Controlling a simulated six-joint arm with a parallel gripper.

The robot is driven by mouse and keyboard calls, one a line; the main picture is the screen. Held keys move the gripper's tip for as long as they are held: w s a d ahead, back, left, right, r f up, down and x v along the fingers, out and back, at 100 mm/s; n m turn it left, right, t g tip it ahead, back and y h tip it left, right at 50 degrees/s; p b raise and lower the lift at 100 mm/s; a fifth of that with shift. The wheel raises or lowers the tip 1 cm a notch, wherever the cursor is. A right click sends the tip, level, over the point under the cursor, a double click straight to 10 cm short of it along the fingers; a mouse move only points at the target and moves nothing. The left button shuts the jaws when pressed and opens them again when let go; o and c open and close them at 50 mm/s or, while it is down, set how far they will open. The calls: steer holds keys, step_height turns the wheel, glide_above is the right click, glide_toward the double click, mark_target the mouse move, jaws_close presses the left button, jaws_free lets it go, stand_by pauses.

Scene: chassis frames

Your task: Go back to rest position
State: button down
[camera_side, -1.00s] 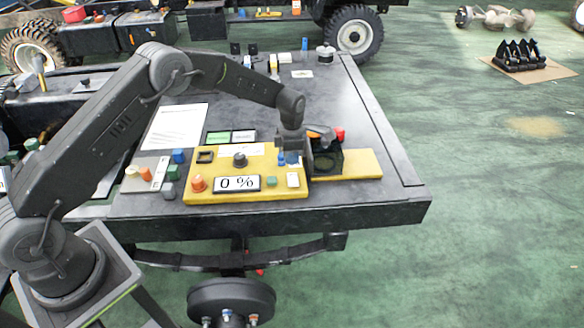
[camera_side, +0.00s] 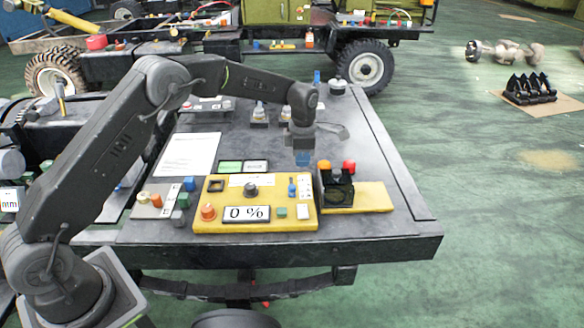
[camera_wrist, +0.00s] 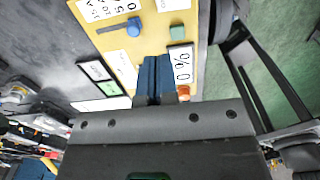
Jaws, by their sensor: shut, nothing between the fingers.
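My gripper (camera_side: 303,158) is shut and empty, with blue fingertips. In the side view it hangs in the air above the table, over the back right part of a yellow control panel (camera_side: 213,222). It touches nothing that I can see. In the wrist view the shut blue fingers (camera_wrist: 154,80) point at the yellow panel (camera_wrist: 200,12). The panel carries a display reading "0 %" (camera_side: 246,214), a black knob (camera_side: 251,191), an orange button (camera_side: 208,211), a green button (camera_side: 281,212) and a blue switch (camera_side: 292,188).
A white sheet (camera_side: 190,153) lies on the dark table (camera_side: 400,195). The air around my gripper looks free.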

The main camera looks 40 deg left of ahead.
steer(key=s+d+r+m+t, duration=0.1)
steer(key=s+r+m+t, duration=0.2)
steer(key=s+r+m, duration=1.35)
steer(key=s+r+m+t, duration=0.25)
steer(key=s+m, duration=0.75)
steer(key=s, duration=1)
steer(key=n+g+h, duration=0.1)
steer(key=n+g, duration=0.6)
steer(key=n, duration=2)
glide_above(301, 214)
steer(key=w+a, duration=0.2)
step_height(301, 214, down, 20)
steer(key=r, duration=0.1)
steer(key=f, duration=0.4)
steer(key=s+d+f, duration=0.1)
steer(key=f, duration=0.9)
steer(key=shift+s+d+f, duration=0.2)
steer(key=shift+s+d, duration=0.15)
